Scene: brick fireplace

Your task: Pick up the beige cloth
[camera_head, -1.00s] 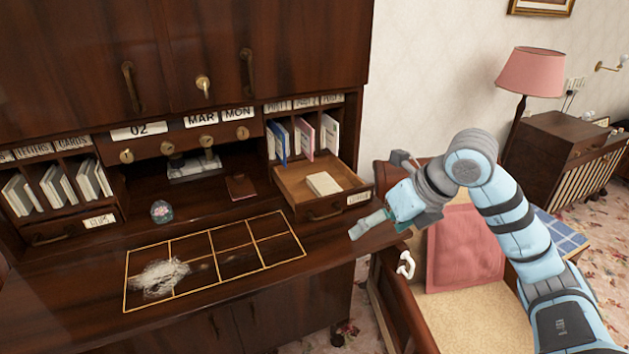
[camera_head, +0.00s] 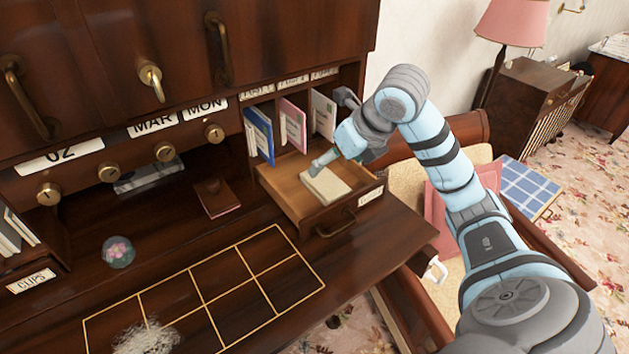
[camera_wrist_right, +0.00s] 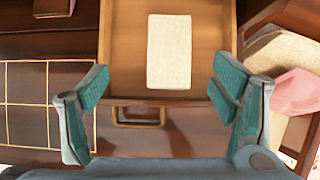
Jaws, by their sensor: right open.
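The beige cloth (camera_head: 326,186) is a folded, flat rectangle lying in the open drawer (camera_head: 289,191) on the right of the desk. In the right wrist view the cloth (camera_wrist_right: 169,51) lies ahead of the fingers, upright in the picture, inside the drawer's wooden walls. My right gripper (camera_head: 322,163) is above the drawer, close to the cloth's far edge in the head view. In the wrist view its teal fingers (camera_wrist_right: 158,88) are spread wide with nothing between them. My left gripper is in neither view.
A gridded desktop (camera_head: 210,290) holds a whitish dusty patch (camera_head: 146,339). A glass paperweight (camera_head: 118,252) and a brown booklet (camera_head: 216,197) lie further back. Upright folders (camera_head: 294,125) stand in slots just behind the drawer. A chair with a pink cushion (camera_head: 447,215) is to the right.

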